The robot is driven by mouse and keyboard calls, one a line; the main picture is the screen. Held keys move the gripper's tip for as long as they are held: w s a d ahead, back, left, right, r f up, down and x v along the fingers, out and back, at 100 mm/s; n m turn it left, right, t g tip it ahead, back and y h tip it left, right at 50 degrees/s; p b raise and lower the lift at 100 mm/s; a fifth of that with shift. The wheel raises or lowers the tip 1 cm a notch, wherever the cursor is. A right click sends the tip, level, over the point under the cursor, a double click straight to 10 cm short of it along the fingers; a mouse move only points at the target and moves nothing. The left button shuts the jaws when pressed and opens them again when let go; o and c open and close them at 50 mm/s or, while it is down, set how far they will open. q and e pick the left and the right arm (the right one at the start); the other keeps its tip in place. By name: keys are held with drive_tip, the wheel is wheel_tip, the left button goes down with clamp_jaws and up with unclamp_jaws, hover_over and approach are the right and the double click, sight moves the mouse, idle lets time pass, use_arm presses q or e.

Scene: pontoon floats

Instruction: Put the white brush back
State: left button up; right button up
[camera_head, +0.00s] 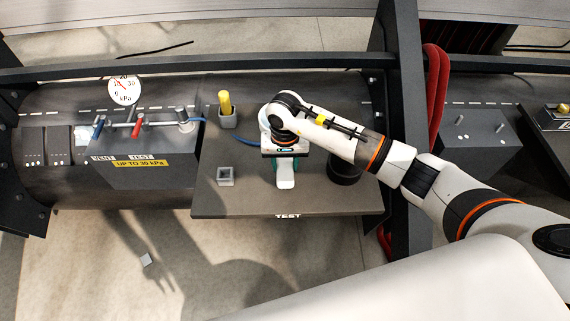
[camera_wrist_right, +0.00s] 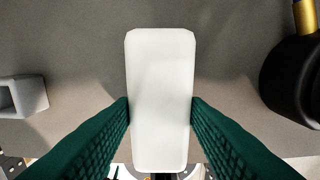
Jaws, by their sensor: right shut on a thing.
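The white brush (camera_head: 286,181) shows below my right gripper (camera_head: 283,160) in the head view, over the dark board marked TEST. In the right wrist view its white block-like body (camera_wrist_right: 160,90) stands between the green finger pads of the right gripper (camera_wrist_right: 160,110), which is shut on it. The brush's lower end is hidden. An empty-looking square grey holder (camera_head: 226,176) sits on the board to the left of the brush; its edge also shows in the wrist view (camera_wrist_right: 24,97). My left gripper is not in view.
A yellow-handled item (camera_head: 225,101) stands in a second grey holder (camera_head: 228,121) behind. A black round object (camera_head: 344,170) is right of the gripper. A valve box (camera_head: 150,162) with coloured levers and a gauge (camera_head: 125,90) is at left. The board's front (camera_head: 245,201) is clear.

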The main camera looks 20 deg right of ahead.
drive_tip(key=shift+f, duration=0.6)
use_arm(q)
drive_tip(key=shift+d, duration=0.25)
use_arm(e)
drive_tip(key=shift+f, duration=0.1)
drive_tip(key=shift+f, duration=0.15)
drive_tip(key=o, duration=0.9)
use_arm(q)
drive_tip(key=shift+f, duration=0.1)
